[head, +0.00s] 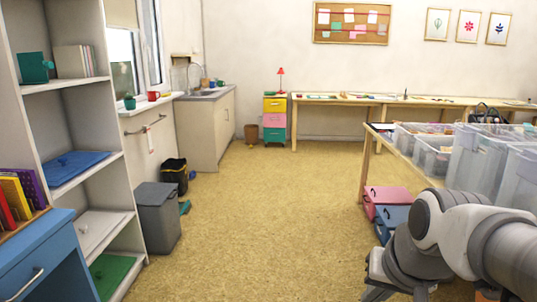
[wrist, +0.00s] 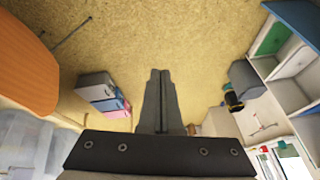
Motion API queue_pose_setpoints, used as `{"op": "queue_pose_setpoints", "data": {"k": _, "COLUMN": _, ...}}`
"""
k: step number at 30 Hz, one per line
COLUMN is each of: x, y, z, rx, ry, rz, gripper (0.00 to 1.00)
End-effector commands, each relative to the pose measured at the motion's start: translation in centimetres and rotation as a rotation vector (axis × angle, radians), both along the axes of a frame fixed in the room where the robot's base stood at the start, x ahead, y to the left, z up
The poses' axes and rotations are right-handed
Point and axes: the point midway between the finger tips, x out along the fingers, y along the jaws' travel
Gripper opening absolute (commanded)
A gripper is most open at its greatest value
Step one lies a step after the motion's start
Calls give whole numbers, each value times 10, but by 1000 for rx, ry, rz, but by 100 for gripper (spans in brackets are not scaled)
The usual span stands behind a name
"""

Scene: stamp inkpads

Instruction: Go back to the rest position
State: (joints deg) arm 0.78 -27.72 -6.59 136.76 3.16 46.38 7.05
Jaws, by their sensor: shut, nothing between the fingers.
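My gripper (wrist: 159,75) shows in the wrist view, pointing out over the bare yellow-brown floor (wrist: 190,30). Its two dark fingers are together and nothing is between them. No stamp or inkpad can be made out for certain in either view.
A shelf unit (head: 97,130) and a blue cabinet (head: 38,262) stand at the left. A grey bin (head: 158,215) stands beside the shelf. A table (head: 372,150) with clear plastic boxes (head: 480,160) is at the right, near my arm. The middle floor (head: 265,220) is free.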

Motion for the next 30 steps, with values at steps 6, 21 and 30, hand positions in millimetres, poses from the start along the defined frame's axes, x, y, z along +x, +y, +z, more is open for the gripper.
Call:
{"op": "queue_pose_setpoints", "data": {"k": 6, "x": -45, "y": 22, "z": 10, "rx": -112, "ry": -50, "rz": 176, "gripper": 0}}
{"op": "queue_pose_setpoints", "data": {"k": 21, "x": -62, "y": 27, "z": 111, "rx": -166, "ry": -62, "rz": 241, "gripper": 0}}
{"op": "queue_pose_setpoints", "data": {"k": 30, "x": -62, "y": 27, "z": 188, "rx": -165, "ry": -62, "rz": 241, "gripper": 0}}
